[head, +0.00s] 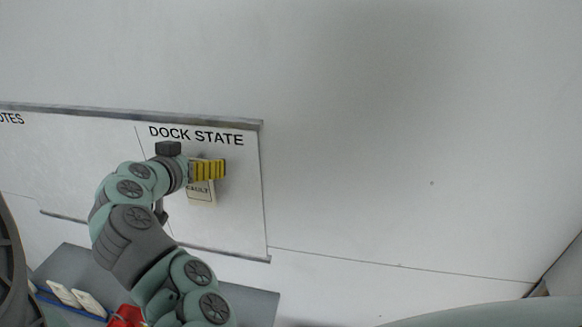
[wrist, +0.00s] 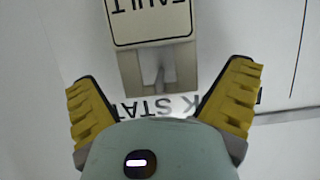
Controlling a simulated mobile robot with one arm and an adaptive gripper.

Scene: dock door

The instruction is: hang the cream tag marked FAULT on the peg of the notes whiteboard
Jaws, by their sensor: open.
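The cream FAULT tag (head: 201,192) hangs on the DOCK STATE board (head: 235,215), below its heading. In the wrist view the tag (wrist: 152,25) is upside down, with a slot-like opening around a peg (wrist: 160,75). My gripper (head: 208,170) is at the tag's upper end in the head view and covers part of it. In the wrist view its yellow fingers (wrist: 160,95) are spread wide, one on each side of the tag, with clear gaps. The NOTES board (head: 75,160) is at the left, partly cut off; its peg is not visible.
A grey shelf (head: 250,300) stands below the boards. A blue-edged tray (head: 45,297) with cream tags (head: 88,302) and a red object (head: 125,317) are at lower left. The wall right of the boards is bare.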

